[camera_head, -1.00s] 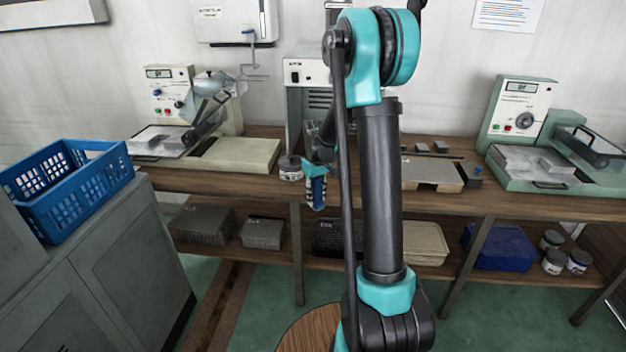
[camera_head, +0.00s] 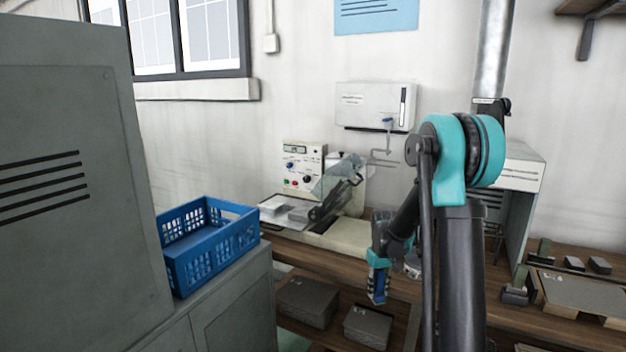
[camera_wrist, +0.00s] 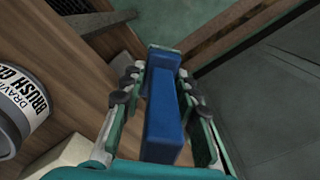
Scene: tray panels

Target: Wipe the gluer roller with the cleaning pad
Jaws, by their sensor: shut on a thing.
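My gripper (camera_head: 378,284) is shut on a blue block, which looks like the cleaning pad (camera_wrist: 163,112). In the wrist view the pad lies lengthwise between the two fingers. In the head view my gripper hangs at the front edge of the bench, apart from and to the right of the bench machine. This machine, apparently the gluer (camera_head: 352,236), has a pale base and a control panel (camera_head: 300,166). A dark slanted bar or roller (camera_head: 334,203) sits beneath a translucent cover (camera_head: 338,176); its surface is too small to judge.
A blue crate (camera_head: 211,254) stands on a grey cabinet (camera_head: 228,318) at left. A jar (camera_wrist: 22,105) with a "BRUSH" label is left of my gripper in the wrist view. Grey stacks (camera_head: 308,299) lie on the lower shelf. Small blocks (camera_head: 574,263) lie on the bench at right.

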